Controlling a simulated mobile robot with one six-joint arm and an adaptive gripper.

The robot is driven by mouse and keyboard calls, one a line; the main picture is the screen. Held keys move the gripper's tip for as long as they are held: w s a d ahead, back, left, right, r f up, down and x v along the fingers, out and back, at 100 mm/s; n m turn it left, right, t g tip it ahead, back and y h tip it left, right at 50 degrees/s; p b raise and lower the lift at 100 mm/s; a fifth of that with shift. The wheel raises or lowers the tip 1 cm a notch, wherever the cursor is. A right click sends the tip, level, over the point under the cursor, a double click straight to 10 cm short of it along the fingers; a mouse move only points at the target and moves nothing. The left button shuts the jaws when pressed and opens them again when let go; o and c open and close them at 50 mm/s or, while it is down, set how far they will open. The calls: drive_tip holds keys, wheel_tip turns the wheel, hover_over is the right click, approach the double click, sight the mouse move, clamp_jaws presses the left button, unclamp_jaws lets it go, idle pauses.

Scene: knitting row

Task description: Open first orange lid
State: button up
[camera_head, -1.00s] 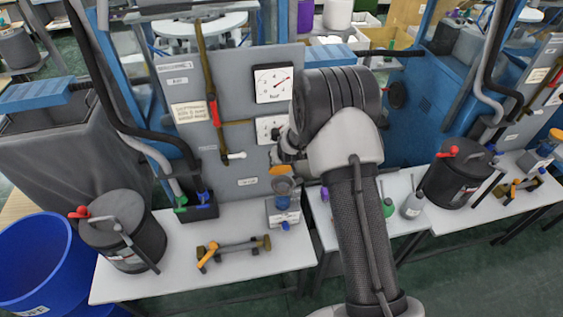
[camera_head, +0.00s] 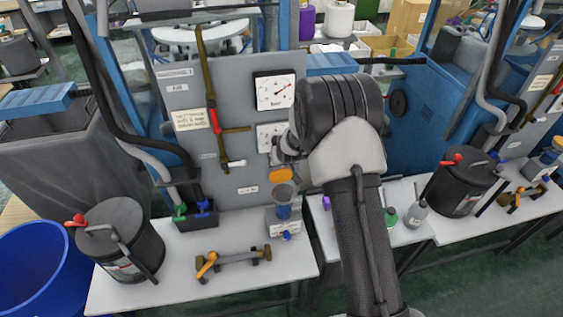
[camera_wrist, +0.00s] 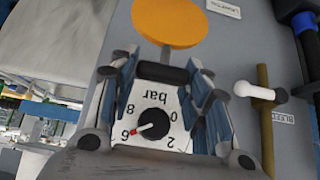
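The first orange lid (camera_head: 281,175) stands tilted up behind a clear cup (camera_head: 283,193) with blue inside, on a small white unit (camera_head: 285,224). In the wrist view the lid (camera_wrist: 173,20) is a round orange disc just beyond my fingertips, at the top. My gripper (camera_wrist: 164,75) is open, its two fingers spread apart with no lid between them. In the head view my gripper (camera_head: 285,150) is just above the lid, partly hidden by my arm. I cannot tell whether it touches the lid.
A panel with two pressure gauges (camera_head: 274,91) stands close behind; one gauge (camera_wrist: 153,124) shows between my fingers. A brown rod with a white knob (camera_wrist: 262,92) is close on the right. A grey canister (camera_head: 122,240) and an orange-handled bar (camera_head: 233,256) are on the white bench.

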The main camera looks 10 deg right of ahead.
drive_tip(key=o, duration=0.4)
drive_tip(key=shift+s+f, duration=0.2)
drive_tip(key=shift+f, duration=0.05)
drive_tip(key=shift+c, duration=0.2)
drive_tip(key=v, duration=1.2)
drive_tip(key=s+r+g+b, duration=0.1)
drive_tip(key=s+r+b, duration=0.1)
drive_tip(key=s+r, duration=0.45)
drive_tip(key=s+r+b, duration=0.3)
drive_tip(key=s+r, duration=0.1)
drive_tip(key=s, duration=0.6)
drive_tip(key=s+g+b, duration=0.2)
drive_tip(key=s+b, duration=0.1)
drive_tip(key=s, duration=1.7)
drive_tip(key=shift+s+a+f, duration=0.2)
drive_tip(key=shift+s+f, duration=0.15)
drive_tip(key=shift+f, duration=0.05)
